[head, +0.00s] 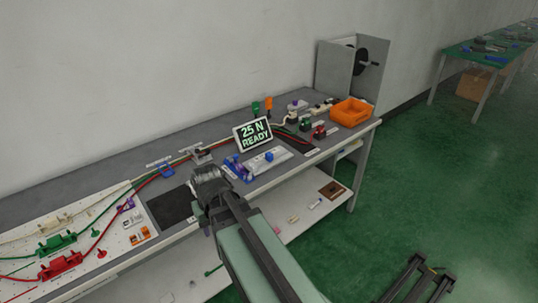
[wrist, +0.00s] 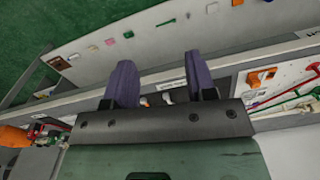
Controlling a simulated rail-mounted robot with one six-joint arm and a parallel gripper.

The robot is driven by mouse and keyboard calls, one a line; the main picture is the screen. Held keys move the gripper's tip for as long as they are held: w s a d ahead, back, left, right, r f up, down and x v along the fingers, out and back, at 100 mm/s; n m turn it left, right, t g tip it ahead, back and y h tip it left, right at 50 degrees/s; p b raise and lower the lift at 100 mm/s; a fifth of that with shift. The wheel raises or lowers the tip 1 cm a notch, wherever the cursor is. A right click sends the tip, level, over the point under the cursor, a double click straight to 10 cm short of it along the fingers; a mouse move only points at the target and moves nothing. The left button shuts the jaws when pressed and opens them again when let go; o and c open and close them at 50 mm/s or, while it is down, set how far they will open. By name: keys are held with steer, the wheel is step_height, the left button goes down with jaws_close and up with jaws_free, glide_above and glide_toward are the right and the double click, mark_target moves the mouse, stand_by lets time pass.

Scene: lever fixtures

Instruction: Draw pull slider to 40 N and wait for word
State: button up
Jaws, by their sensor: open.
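The tilted display (head: 252,134) reads "25 N READY". My gripper (wrist: 162,78) shows in the wrist view with two purple-grey fingers spread apart and nothing clearly held between them. It is above the bench's front edge. In the head view my wrist is left of and nearer than the slider, apart from its knob, and I cannot clearly make out the fingertips there. The slider is not clear in the wrist view.
An orange bin (head: 352,112) stands at the bench's right end by a grey panel fixture (head: 352,72). Red and green cable fixtures (head: 60,263) sit on the white board at left. A blue-purple fixture (head: 236,168) lies close to my wrist. The lower shelf holds small parts.

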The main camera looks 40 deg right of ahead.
steer(key=w+d+m+t, duration=0.1)
steer(key=w+d, duration=0.5)
steer(key=d, duration=0.5)
steer(key=w+d+m+t, duration=0.1)
steer(key=w+d, duration=0.5)
steer(key=d, duration=0.6)
steer(key=n+t, duration=0.3)
steer(key=n, duration=0.1)
glide_toward(269, 154)
steer(key=shift+g, duration=0.3)
steer(key=b+x, duration=1)
steer(key=shift+w+d+f, duration=0.25)
steer(key=shift+w+f, duration=0.05)
steer(key=shift+w, duration=0.1)
steer(key=shift+r, duration=0.15)
